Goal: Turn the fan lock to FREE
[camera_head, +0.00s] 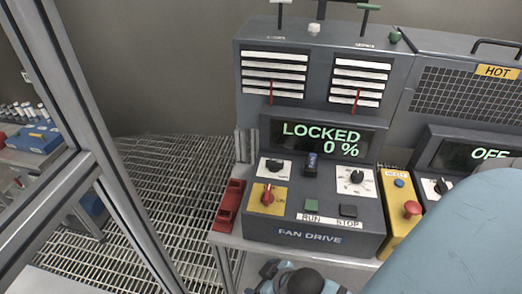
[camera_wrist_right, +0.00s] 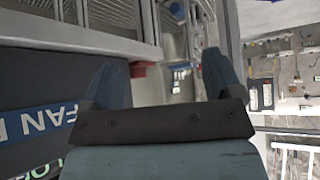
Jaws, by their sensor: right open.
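The fan drive console (camera_head: 312,239) stands on a bench in the head view, its display (camera_head: 320,139) reading LOCKED and 0 %. A red rotary handle (camera_head: 267,194) sits on a yellow plate at its left; the lettering is too small to read. A black knob (camera_head: 273,166), a dark blue-topped part (camera_head: 311,164) and a dial (camera_head: 356,177) are above. My right gripper (camera_head: 268,274) is at the bottom edge, in front of the console, partly cut off. In the right wrist view the right gripper (camera_wrist_right: 165,80) is open and empty, beside the fan label (camera_wrist_right: 38,123). My left gripper is out of view.
A green button (camera_head: 311,205) and black button (camera_head: 348,210) are marked RUN and STOP. A yellow box with a red button (camera_head: 412,208) stands right of the console. A red part (camera_head: 229,205) is left. A metal frame post (camera_head: 85,110) crosses the left side.

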